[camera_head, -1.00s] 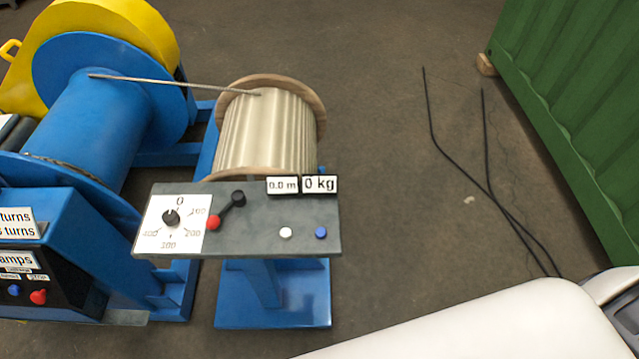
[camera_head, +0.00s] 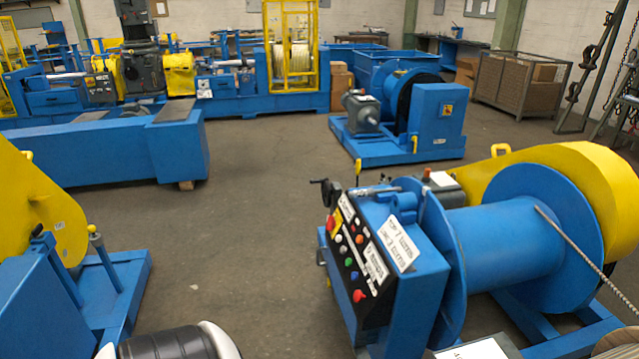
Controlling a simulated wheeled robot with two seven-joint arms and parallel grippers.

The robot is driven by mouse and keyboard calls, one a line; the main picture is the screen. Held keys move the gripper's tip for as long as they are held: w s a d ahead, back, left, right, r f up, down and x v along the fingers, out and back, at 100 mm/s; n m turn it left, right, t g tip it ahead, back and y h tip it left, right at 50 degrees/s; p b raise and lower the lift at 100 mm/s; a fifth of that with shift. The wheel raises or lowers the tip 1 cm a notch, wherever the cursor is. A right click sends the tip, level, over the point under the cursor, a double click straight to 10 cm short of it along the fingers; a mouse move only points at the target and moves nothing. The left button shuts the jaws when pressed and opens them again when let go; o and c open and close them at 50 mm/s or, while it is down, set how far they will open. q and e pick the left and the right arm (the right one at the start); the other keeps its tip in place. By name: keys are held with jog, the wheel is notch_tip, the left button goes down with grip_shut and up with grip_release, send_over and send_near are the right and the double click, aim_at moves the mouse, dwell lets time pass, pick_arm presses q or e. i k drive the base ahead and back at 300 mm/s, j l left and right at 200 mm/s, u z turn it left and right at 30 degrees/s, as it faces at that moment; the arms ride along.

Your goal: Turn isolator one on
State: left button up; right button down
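I cannot pick out isolator one for certain; no label naming it is readable. A blue winch (camera_head: 510,240) stands at the right with a sloping black control panel (camera_head: 355,255) on its near end. The panel carries several coloured buttons, including a red button (camera_head: 359,296) and a green button (camera_head: 338,238). A black handle (camera_head: 326,188) sticks out at the panel's upper left. Neither of my grippers is in view.
A blue machine with a grey motor (camera_head: 361,112) stands at back centre. A long blue bench (camera_head: 100,152) is at the left, and a yellow guard (camera_head: 38,205) at the near left. A wire crate (camera_head: 515,85) stands at the back right. The middle floor is clear.

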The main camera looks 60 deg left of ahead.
aim_at(331, 222)
jog(key=u, duration=1.75)
jog(key=i+j+z, duration=0.2)
jog(key=z, duration=0.25)
jog(key=i+j+z, duration=0.25)
jog(key=z, duration=0.25)
